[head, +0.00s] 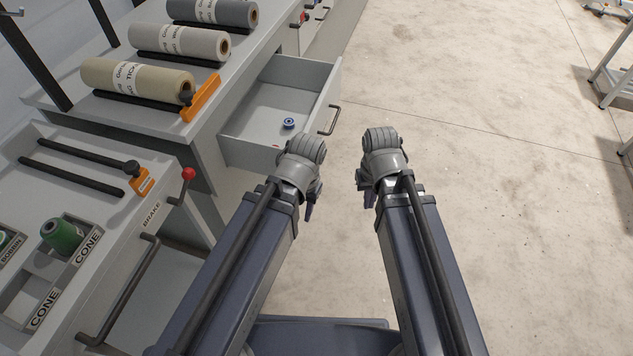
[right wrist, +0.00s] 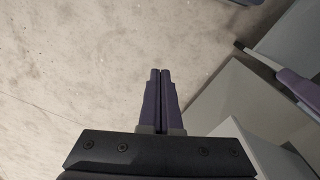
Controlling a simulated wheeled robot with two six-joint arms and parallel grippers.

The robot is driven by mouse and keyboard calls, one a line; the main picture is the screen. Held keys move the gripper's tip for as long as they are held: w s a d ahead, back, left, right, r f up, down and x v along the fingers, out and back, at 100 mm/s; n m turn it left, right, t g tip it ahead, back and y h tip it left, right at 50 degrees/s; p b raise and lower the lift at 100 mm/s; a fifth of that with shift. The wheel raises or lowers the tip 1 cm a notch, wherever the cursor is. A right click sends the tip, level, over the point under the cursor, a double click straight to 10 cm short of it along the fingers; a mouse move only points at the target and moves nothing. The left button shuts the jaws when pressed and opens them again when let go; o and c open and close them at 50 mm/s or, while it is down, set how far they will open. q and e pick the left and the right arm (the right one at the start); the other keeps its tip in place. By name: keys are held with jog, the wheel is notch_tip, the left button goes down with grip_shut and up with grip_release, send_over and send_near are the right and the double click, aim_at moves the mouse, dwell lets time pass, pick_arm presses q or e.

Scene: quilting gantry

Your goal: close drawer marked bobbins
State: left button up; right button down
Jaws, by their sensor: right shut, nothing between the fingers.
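A grey drawer (head: 325,80) stands pulled open from the cabinet under the roll rack in the head view. Its dark bar handle (head: 333,120) is on its front, and no label on it can be read. A blue spool (head: 289,123) lies inside. My left gripper (head: 309,208) points down close to the drawer's near corner, and its jaw state is unclear. My right gripper (head: 366,201) is over the floor, right of the drawer and apart from it. In the right wrist view its fingers (right wrist: 160,88) are shut and empty.
Fabric rolls (head: 140,80) rest on the rack above. At left is a tray with a green cone (head: 62,235), a red-knobbed brake lever (head: 188,174) and a long handle (head: 120,290). A metal frame (head: 610,70) stands far right.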

jog(key=w+f+m+y+b, duration=0.1)
jog(key=w+f+y+b, duration=0.15)
jog(key=f+b, duration=0.75)
jog(key=w+f+m+y+b, duration=0.1)
jog(key=f+m+y+b, duration=0.15)
jog(key=f+b, duration=0.75)
jog(key=w+r+m+t+y, duration=0.1)
jog(key=w+r+t+y, duration=0.15)
jog(key=r+y, duration=0.55)
jog(key=w+r+t+y, duration=0.25)
jog(key=r+y, duration=0.25)
jog(key=r, duration=0.6)
jog(key=x, duration=1.4)
jog(key=shift+a+f+g, duration=0.15)
jog(key=shift+a+g, duration=0.15)
jog(key=shift+w, duration=0.1)
